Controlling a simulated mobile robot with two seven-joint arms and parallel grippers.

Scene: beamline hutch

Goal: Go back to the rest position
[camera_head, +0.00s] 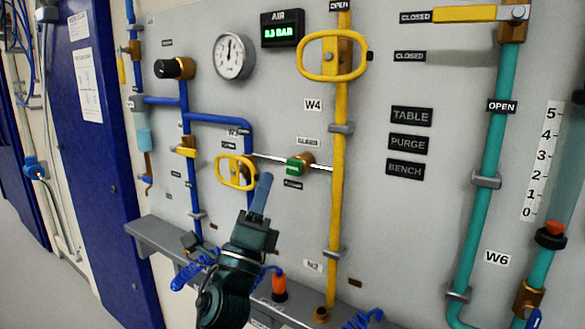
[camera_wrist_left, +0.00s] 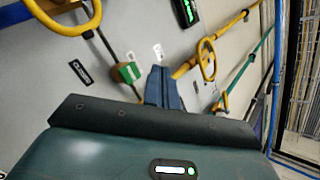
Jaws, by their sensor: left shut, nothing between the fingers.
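My left gripper (camera_head: 265,180) is in front of the grey valve panel (camera_head: 285,220) in the head view, below the green valve knob and just right of the small yellow oval handle. Its blue fingers are shut together with nothing between them. In the left wrist view the shut fingers (camera_wrist_left: 162,88) point at the panel. The green knob (camera_wrist_left: 130,72) shows to their left there. I cannot tell whether the fingertips touch the panel. My right gripper is in neither view.
A small yellow oval handle (camera_head: 236,172), the green knob (camera_head: 299,165) and a large yellow oval handle (camera_head: 332,55) stick out from the panel. A grey ledge (camera_head: 155,239) runs along its lower part, with blue coiled hoses nearby. A blue door (camera_head: 95,150) stands at left.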

